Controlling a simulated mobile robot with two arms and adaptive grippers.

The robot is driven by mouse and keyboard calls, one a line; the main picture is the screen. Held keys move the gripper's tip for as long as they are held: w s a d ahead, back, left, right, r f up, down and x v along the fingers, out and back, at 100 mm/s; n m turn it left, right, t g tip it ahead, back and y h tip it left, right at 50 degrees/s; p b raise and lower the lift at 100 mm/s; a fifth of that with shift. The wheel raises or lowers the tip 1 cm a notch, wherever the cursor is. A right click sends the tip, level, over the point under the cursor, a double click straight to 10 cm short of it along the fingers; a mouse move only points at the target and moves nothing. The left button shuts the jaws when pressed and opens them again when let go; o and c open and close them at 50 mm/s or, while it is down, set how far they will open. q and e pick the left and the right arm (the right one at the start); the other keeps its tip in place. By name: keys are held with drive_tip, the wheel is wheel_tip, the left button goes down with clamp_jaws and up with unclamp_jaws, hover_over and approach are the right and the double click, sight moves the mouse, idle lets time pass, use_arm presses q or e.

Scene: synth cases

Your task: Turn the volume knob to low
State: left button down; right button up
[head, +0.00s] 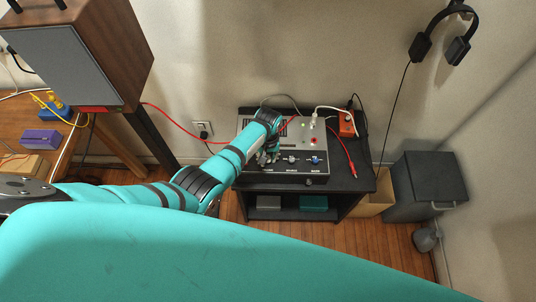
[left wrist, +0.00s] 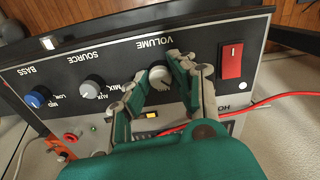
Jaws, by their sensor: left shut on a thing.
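The amplifier (head: 308,180) is a grey unit with a black front panel on a black stand. In the left wrist view its panel (left wrist: 125,60) appears upside down. The volume knob (left wrist: 160,75) is light grey and sits under the VOLUME label, partly covered by my fingers. My left gripper (left wrist: 162,72) is shut on this knob, one finger on each side. In the head view my left gripper (head: 266,154) is at the left part of the panel and hides the knob. The knob's pointer and scale are too covered to read. My right gripper is in neither view.
A grey source knob (left wrist: 93,87) and a blue bass knob (left wrist: 38,97) are beside the volume knob. A red switch (left wrist: 231,60) is on its other side. A red cable (left wrist: 270,100) runs close by. An orange box (head: 346,124) stands at the stand's back right.

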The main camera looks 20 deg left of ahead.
use_arm(q)
drive_tip(key=shift+n+p, duration=0.4)
drive_tip(key=shift+n, duration=1.2)
drive_tip(key=c, duration=1.1)
unclamp_jaws()
drive_tip(key=shift+r, duration=0.1)
wheel_tip(320, 180, up, 12)
